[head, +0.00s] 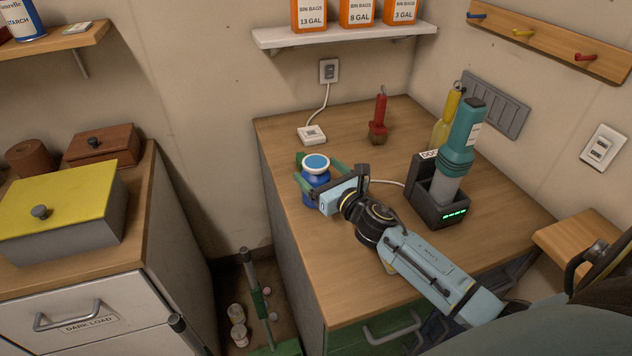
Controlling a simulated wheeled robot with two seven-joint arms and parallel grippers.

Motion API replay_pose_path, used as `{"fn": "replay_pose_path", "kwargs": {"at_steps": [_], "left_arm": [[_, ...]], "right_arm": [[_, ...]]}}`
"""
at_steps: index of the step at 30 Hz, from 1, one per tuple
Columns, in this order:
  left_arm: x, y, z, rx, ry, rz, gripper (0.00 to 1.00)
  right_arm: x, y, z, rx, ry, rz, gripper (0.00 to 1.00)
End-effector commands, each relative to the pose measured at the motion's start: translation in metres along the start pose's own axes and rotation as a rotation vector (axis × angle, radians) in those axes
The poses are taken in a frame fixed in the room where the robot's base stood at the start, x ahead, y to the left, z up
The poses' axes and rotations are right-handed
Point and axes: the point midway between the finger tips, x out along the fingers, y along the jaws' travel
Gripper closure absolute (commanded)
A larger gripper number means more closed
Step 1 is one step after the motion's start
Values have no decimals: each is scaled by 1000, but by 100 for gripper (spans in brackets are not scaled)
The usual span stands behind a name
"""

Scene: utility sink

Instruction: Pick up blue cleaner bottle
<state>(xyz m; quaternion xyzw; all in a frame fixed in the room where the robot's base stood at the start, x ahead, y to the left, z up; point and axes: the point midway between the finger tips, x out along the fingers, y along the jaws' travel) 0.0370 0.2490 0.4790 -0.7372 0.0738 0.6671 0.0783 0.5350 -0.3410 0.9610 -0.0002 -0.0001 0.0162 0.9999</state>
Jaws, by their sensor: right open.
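The blue cleaner bottle (316,189) stands on the wooden counter near its left edge. It has a white collar and a blue round top. My right gripper (318,177) reaches in from the lower right, low over the counter. Its green fingers are spread, one on the far side and one on the near side of the bottle, so the bottle is between them. The gripper body hides part of the bottle's right side. Whether a finger touches the bottle, I cannot tell. My left gripper is not in view.
A black dock (436,202) holding a teal handheld device (462,138) stands right of my right gripper. The counter's left edge is close to the blue bottle.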

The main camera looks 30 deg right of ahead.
Motion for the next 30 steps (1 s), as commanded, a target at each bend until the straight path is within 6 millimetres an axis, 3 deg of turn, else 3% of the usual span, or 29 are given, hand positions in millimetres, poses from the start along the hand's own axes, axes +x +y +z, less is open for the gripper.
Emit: {"fn": "replay_pose_path", "kwargs": {"at_steps": [6, 16, 30], "left_arm": [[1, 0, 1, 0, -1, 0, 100], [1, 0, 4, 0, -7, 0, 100], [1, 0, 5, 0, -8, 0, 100]], "right_arm": [[29, 0, 0, 1, -1, -1, 16], [34, 0, 0, 1, 0, 1, 16], [34, 0, 0, 0, 0, 0, 78]]}}
